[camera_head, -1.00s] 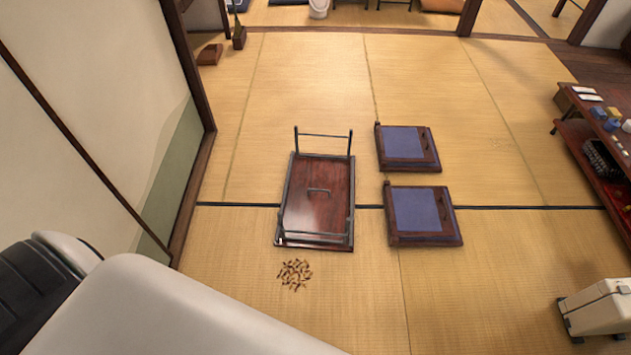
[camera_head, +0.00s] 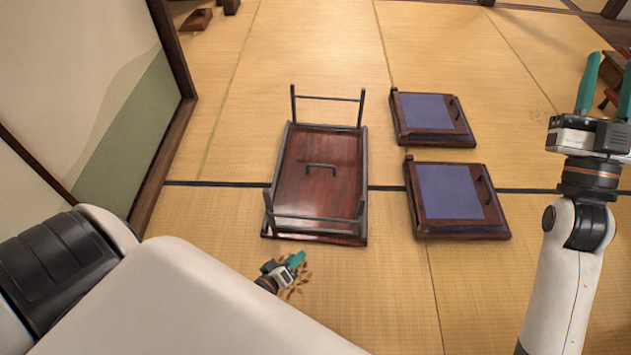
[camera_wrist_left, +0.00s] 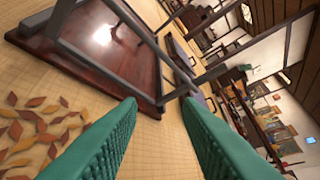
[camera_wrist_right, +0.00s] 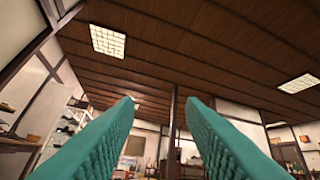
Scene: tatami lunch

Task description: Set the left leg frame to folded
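The low table (camera_head: 300,185) lies upside down on the tatami, its red-brown underside up and a small handle in its middle. The far grey leg frame (camera_head: 328,98) and the near leg frame (camera_head: 318,219) both appear to stand up from it. The pictures do not show which is called left. My left gripper (camera_head: 297,260) is open and empty, low in front of the table's near edge, partly hidden behind my white arm. The left wrist view shows its teal fingers (camera_wrist_left: 160,103) apart, facing the frame bars (camera_wrist_left: 100,68). My right gripper (camera_head: 606,88) is raised at right, open and empty.
Dried leaves (camera_wrist_left: 38,128) lie on the mat by my left gripper. Two dark wooden pieces with blue panels (camera_head: 432,115) (camera_head: 450,190) lie right of the table. A wall panel (camera_head: 100,90) bounds the left. The front-right floor is clear.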

